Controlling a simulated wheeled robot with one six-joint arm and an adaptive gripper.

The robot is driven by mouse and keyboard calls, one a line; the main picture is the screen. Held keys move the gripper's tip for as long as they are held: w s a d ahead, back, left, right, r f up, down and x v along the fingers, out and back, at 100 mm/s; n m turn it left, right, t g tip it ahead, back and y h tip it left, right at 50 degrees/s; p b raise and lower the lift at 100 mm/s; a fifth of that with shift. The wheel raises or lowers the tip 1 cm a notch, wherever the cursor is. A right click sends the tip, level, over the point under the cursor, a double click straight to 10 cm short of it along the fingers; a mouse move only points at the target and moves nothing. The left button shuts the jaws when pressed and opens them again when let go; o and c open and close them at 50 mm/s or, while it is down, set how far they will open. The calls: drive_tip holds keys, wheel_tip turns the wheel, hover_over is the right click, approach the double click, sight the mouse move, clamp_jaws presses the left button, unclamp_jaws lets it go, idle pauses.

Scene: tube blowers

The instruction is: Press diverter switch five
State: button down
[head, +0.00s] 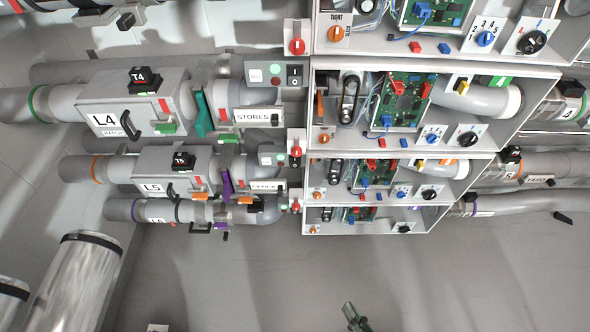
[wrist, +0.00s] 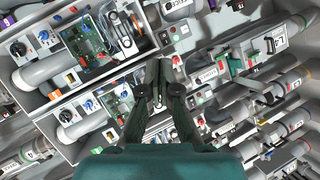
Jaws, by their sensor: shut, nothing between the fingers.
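In the head view, the row labelled L5 (head: 152,187) has a pipe housing with a black T5 block (head: 184,161) on top. None of these is readably marked as a diverter switch. My gripper (head: 354,318) shows dark green at the bottom edge, well below and apart from the row. In the wrist view, my gripper (wrist: 158,66) is shut and empty, its fingers pointing toward the cabinets; I see no clear contact.
Open white cabinets (head: 432,65) with circuit boards, knobs and wires fill the upper right. The L4 housing (head: 104,121) and its control panel (head: 274,75) lie above row five. A metal cylinder (head: 76,270) stands at lower left. Grey floor (head: 240,280) is clear below.

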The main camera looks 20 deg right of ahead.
sight(295, 165)
drive_tip(key=w+a+f+m+h, duration=0.1)
drive_tip(key=w+f+m, duration=0.15)
drive_tip(key=w, duration=0.55)
drive_tip(key=w+f+m, duration=0.1)
drive_tip(key=w+m, duration=0.3)
drive_tip(key=w, duration=0.3)
drive_tip(key=w+a+r+m+h, duration=0.1)
drive_tip(key=w+r+m+h, duration=0.1)
drive_tip(key=w+m, duration=0.3)
drive_tip(key=w+a+r+m+g+h, duration=0.1)
drive_tip(key=w+m, duration=0.5)
drive_tip(key=w, duration=0.6)
wheel_tip(295, 165, up, 2)
drive_tip(key=shift+w+r+h, duration=0.1)
drive_tip(key=shift+w+h, duration=0.1)
drive_tip(key=shift+h, duration=0.3)
drive_tip(key=x, duration=1.4)
drive_tip(key=shift+w, duration=0.2)
